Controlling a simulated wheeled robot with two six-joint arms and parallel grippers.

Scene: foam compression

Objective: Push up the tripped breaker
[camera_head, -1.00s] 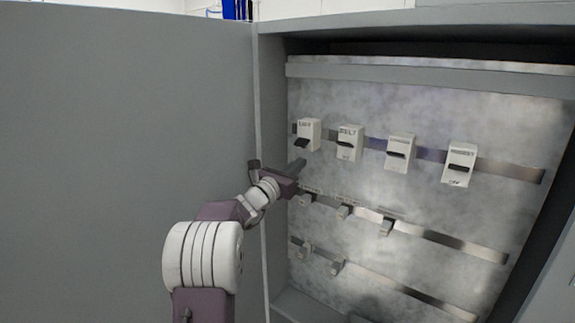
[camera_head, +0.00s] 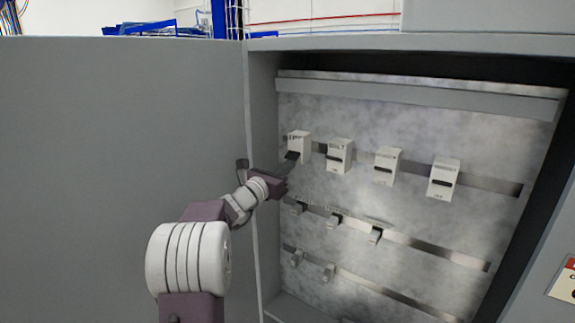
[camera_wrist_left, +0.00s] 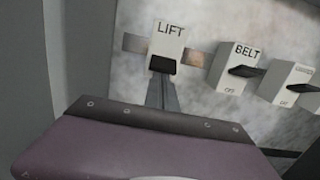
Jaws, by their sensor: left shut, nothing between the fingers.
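The LIFT breaker (camera_head: 299,143) is a white block at the left end of the top rail; its black lever points down, lower than the levers beside it. It also shows in the left wrist view (camera_wrist_left: 168,40), its dark lever (camera_wrist_left: 162,65) at the block's bottom edge. My left gripper (camera_head: 289,163) is shut and empty, its tip just below that lever; in the left wrist view the shut fingers (camera_wrist_left: 161,92) reach up to the lever. I cannot tell whether they touch. My right gripper is not in view.
The BELT breaker (camera_head: 339,155) and two more white breakers (camera_head: 387,165) (camera_head: 443,177) continue right along the top rail. Smaller grey parts (camera_head: 334,221) sit on two lower rails. The grey cabinet door (camera_head: 120,180) stands open at left, close to my left arm.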

